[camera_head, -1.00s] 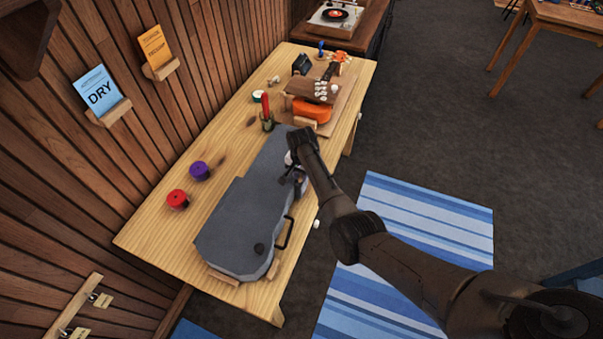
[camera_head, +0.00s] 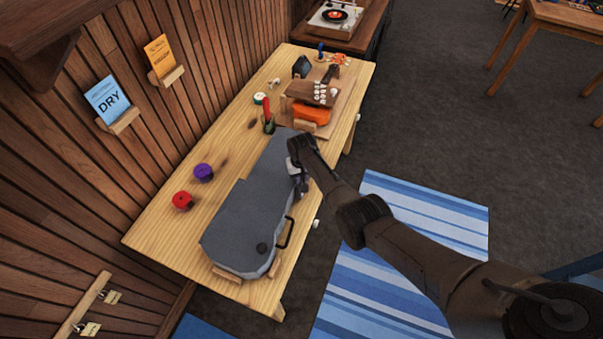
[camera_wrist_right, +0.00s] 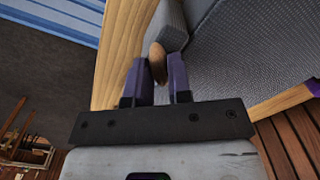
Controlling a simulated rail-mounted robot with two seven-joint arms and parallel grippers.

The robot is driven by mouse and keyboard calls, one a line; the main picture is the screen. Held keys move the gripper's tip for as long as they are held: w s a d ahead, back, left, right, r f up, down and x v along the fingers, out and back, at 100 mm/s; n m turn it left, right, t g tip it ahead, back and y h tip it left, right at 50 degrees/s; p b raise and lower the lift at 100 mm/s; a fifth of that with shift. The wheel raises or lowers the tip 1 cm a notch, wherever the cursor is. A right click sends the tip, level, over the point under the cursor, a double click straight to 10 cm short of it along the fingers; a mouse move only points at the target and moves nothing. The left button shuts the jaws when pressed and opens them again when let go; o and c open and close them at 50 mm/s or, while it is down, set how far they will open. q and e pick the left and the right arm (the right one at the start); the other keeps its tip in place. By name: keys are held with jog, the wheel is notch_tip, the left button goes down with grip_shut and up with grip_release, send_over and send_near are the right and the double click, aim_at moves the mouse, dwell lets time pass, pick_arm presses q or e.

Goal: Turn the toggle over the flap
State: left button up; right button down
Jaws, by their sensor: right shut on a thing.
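A grey ukulele case (camera_head: 252,208) lies closed along the near side of the wooden workbench, its black handle (camera_head: 286,233) on the right edge. My right gripper (camera_wrist_right: 157,76) is at the case's right edge. In the right wrist view it is shut on a small brown wooden toggle (camera_wrist_right: 157,60), which stands between its two purple fingers. A grey flap (camera_wrist_right: 172,26) lies just beyond the toggle; I cannot tell whether the toggle crosses it. In the head view my right arm hides the toggle and flap. My left gripper is not in view.
Red (camera_head: 182,201) and purple (camera_head: 203,172) spools stand left of the case. An instrument on a work board (camera_head: 322,92) lies farther back.

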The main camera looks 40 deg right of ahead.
jog(key=n, duration=0.3)
jog(key=shift+p, duration=0.35)
jog(key=n, duration=0.3)
jog(key=shift+p, duration=0.3)
jog(key=n, duration=0.3)
jog(key=shift+n, duration=0.9)
jog(key=c, duration=1)
grip_release()
jog(key=shift+c, duration=0.2)
